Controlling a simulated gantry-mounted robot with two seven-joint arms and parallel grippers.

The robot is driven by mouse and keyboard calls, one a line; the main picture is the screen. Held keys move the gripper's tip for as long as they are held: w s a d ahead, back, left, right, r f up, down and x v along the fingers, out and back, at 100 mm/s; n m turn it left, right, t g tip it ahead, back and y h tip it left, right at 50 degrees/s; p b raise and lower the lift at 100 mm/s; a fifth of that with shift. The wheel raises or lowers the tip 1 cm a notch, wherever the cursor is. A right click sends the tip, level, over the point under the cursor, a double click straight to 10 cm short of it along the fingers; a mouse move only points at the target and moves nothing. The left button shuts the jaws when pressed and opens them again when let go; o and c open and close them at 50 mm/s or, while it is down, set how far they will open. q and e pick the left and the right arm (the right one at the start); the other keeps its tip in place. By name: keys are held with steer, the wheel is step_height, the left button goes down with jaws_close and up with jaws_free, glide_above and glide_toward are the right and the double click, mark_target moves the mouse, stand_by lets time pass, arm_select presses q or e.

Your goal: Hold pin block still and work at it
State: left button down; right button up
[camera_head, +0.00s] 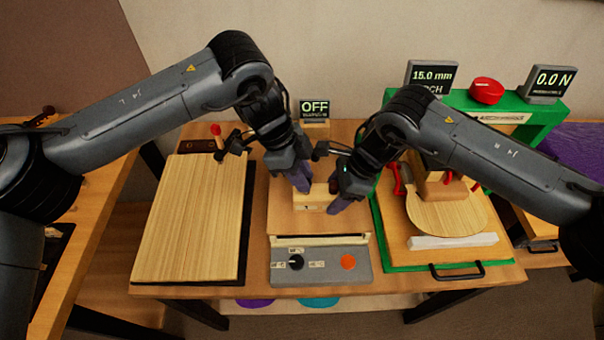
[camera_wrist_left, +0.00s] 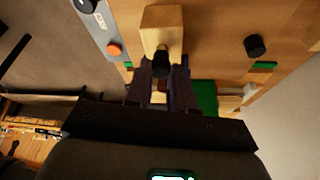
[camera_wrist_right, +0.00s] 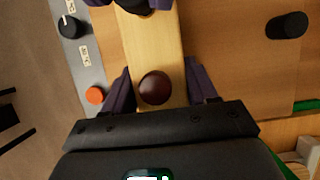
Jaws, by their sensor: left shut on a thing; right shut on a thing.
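The pin block (camera_head: 314,196) is a pale wooden block lying on the wooden top of the middle bench unit. My left gripper (camera_head: 302,182) is shut on its far left part, and my right gripper (camera_head: 335,203) is shut on its right part. In the right wrist view the fingers straddle the block (camera_wrist_right: 152,45), with a round dark-brown knob (camera_wrist_right: 154,87) between them. In the left wrist view the fingers reach along both sides of the block (camera_wrist_left: 161,20), and a black round piece (camera_wrist_left: 160,63) sits between them. The fingers hide parts of the block.
A grey control panel (camera_head: 321,276) with a black dial and orange button lies in front. An "OFF" display (camera_head: 314,108) stands behind. A pale board (camera_head: 193,218) is at left. A green-framed station (camera_head: 391,262) with a round-ended wooden piece (camera_head: 445,215) is at right.

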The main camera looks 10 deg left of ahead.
arm_select(q)
steer(key=shift+d+r, duration=0.1)
steer(key=shift+r, duration=0.1)
steer(key=shift+r, duration=1.9)
steer(key=shift+r, duration=0.15)
step_height(320, 180, up, 7)
arm_select(e)
steer(key=shift+f, duration=0.1)
steer(key=o, duration=1.2)
steer(key=shift+c, duration=0.2)
